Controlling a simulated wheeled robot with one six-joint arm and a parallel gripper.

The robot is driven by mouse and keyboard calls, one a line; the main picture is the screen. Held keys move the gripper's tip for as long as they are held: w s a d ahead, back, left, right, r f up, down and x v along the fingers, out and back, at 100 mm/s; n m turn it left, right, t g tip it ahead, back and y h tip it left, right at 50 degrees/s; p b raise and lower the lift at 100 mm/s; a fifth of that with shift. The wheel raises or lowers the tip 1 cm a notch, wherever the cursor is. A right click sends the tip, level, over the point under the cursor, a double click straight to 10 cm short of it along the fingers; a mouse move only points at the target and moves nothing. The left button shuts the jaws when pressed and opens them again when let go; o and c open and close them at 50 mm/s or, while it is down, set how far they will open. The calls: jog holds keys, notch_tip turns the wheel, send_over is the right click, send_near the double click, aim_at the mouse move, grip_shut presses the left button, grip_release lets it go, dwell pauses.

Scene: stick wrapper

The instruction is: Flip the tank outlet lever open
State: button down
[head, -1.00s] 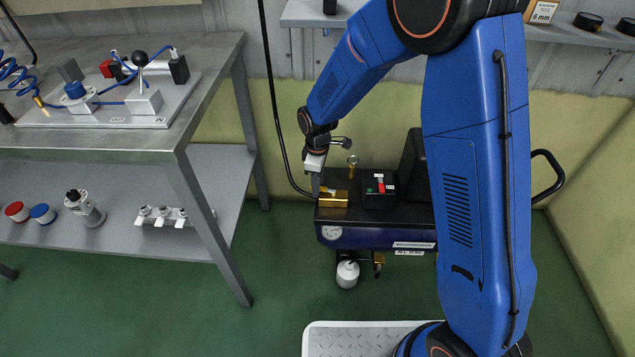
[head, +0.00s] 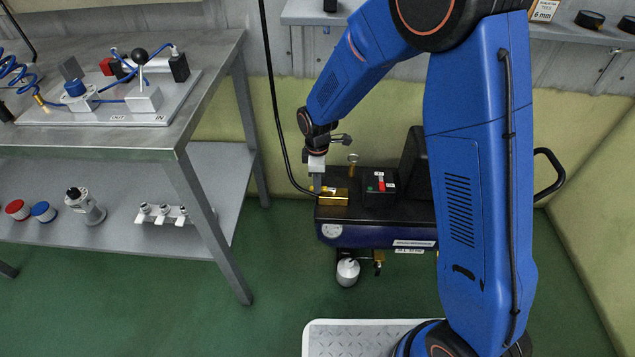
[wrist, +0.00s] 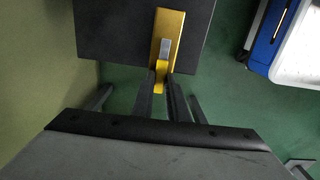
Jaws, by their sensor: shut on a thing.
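The brass outlet block (head: 334,197) sits on the left end of the dark tank's top. In the wrist view, the brass block (wrist: 170,32) has a small grey piece on it and a yellow lever (wrist: 161,72). The lever points from the block toward my gripper, roughly in line with the block. My gripper (wrist: 161,88) is shut on the lever, one dark finger on each side of its end. In the head view, my gripper (head: 317,189) points down at the block's left end. The lever is mostly hidden there.
The tank (head: 385,236) carries a black box with red and green buttons (head: 380,186), a gauge and a handle. A black hose hangs just left of my gripper. A metal workbench (head: 180,154) stands to the left.

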jog(key=c, duration=1.7)
grip_release()
jog(key=shift+r, duration=0.15)
notch_tip(320, 180, up, 17)
jog(key=shift+r, duration=0.1)
